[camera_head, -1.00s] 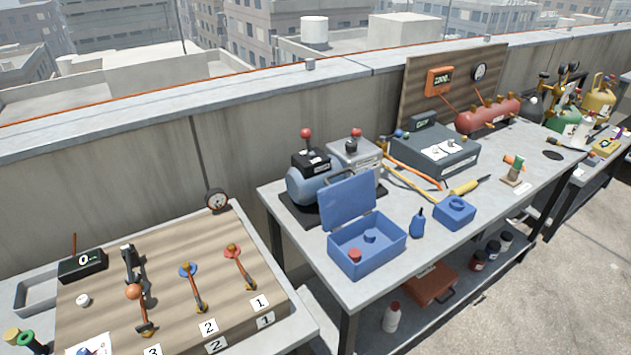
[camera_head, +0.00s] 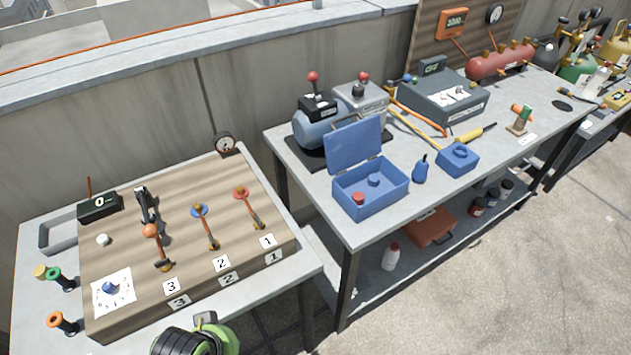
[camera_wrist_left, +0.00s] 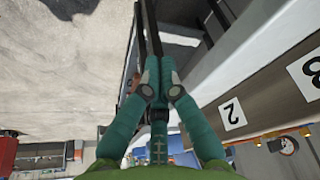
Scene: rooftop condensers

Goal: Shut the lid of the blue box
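The blue box (camera_head: 372,199) stands on the grey metal table in the head view. Its lid (camera_head: 353,146) is hinged at the back and stands open, nearly upright. Inside the box are a red knob-like piece (camera_head: 358,198) and a small blue piece (camera_head: 374,180). My left gripper (camera_wrist_left: 161,62) shows in the left wrist view, its teal fingers brought together with nothing seen between them. It is in front of the table edges, apart from the box. A green and black part of my arm shows at the bottom of the head view. My right gripper is not in view.
A blue pear-shaped bottle (camera_head: 420,168) and a blue block (camera_head: 458,158) stand right of the box. A compressor (camera_head: 318,127) stands close behind the lid. A wooden lever board (camera_head: 180,240) is on the left table. Open floor lies in front.

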